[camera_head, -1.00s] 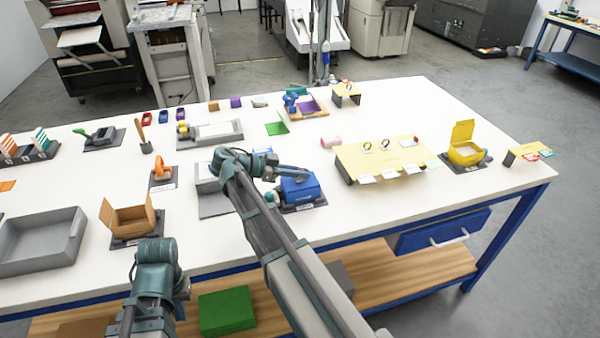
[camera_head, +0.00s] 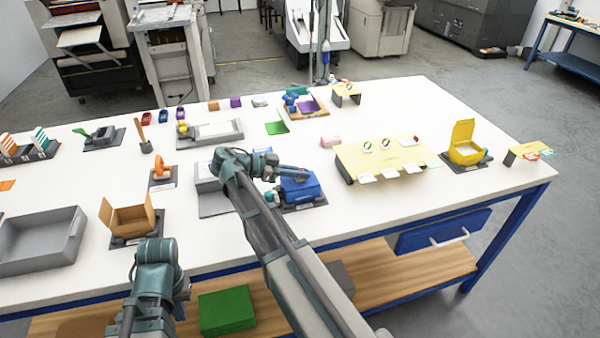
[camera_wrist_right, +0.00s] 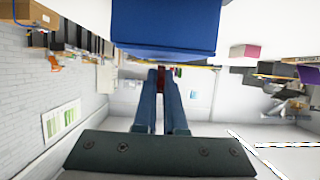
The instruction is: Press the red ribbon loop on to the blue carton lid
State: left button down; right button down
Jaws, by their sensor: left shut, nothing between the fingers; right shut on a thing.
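The blue carton (camera_head: 300,188) stands on a dark base on the table, its lid tilted; it also fills the top of the right wrist view (camera_wrist_right: 165,25). My right gripper (camera_head: 300,170) reaches over the carton's far upper edge from the left. In the wrist view its blue fingers (camera_wrist_right: 161,88) are shut on a small red thing (camera_wrist_right: 161,74), apparently the red ribbon loop, mostly hidden between the fingertips. I cannot tell whether it touches the lid. My left gripper (camera_head: 150,300) is low at the front left, shut and empty, away from the carton.
A cream stand (camera_head: 395,160) with small loops and white labels is right of the carton. A yellow box (camera_head: 465,145) stands further right. A grey block (camera_head: 208,180) is left of the carton, near my right arm. An open brown box (camera_head: 130,215) and grey tray (camera_head: 40,245) lie left.

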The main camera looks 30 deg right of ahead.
jog(key=shift+f, duration=0.35)
dwell(0.9)
jog(key=c, duration=0.6)
grip_release()
jog(key=shift+r, duration=0.1)
jog(key=shift+r, duration=0.15)
jog(key=shift+r+p, duration=3.85)
jog(key=shift+s+f, duration=0.1)
